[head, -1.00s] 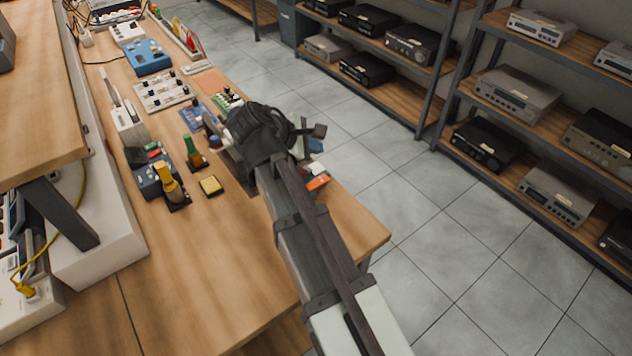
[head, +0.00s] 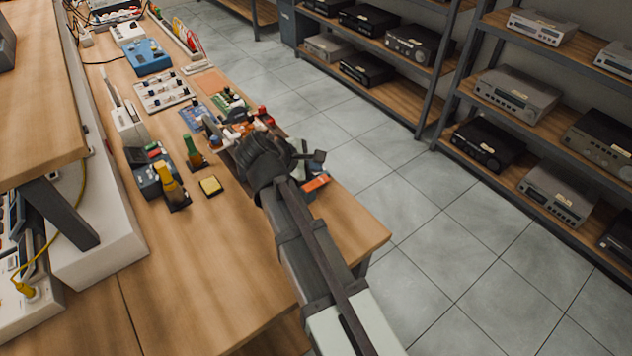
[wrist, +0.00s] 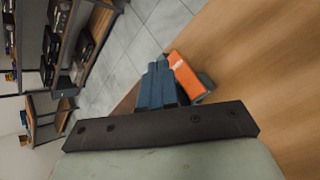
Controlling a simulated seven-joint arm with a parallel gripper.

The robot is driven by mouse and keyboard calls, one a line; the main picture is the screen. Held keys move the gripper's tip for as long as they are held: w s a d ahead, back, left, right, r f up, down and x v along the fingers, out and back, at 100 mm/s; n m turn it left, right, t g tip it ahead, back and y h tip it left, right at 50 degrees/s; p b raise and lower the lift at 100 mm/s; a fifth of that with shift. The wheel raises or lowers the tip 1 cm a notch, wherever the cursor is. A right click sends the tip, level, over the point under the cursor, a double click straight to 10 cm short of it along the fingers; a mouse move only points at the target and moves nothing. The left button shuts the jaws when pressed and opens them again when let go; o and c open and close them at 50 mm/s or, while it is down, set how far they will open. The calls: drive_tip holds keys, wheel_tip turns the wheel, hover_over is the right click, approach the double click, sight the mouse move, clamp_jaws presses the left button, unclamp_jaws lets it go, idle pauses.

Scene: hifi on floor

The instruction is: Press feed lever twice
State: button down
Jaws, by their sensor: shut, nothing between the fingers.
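My gripper (wrist: 158,84) shows in the wrist view with its blue fingers together and nothing between them. An orange-topped part (wrist: 186,70) with a grey-green body is just right of the fingers; whether they touch I cannot tell. It also shows in the head view (head: 316,183), right of my dark wrist. The wrist is over the bench's right side and hides the fingertips there. A cluster with a red-topped part (head: 263,113) stands just beyond the wrist. I cannot make out for certain which part is the feed lever.
The wooden bench (head: 220,260) is clear in front. Boards and a blue box (head: 148,57) are farther back. Shelves with electronics stand across the tiled floor.

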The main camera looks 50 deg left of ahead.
sight(321, 180)
drive_tip(key=shift+f, duration=1.25)
drive_tip(key=shift+f, duration=1.15)
idle(2.3)
drive_tip(key=shift+r, duration=1.2)
drive_tip(key=shift+r, duration=0.1)
drive_tip(key=shift+r, duration=2.4)
drive_tip(key=shift+w, duration=0.1)
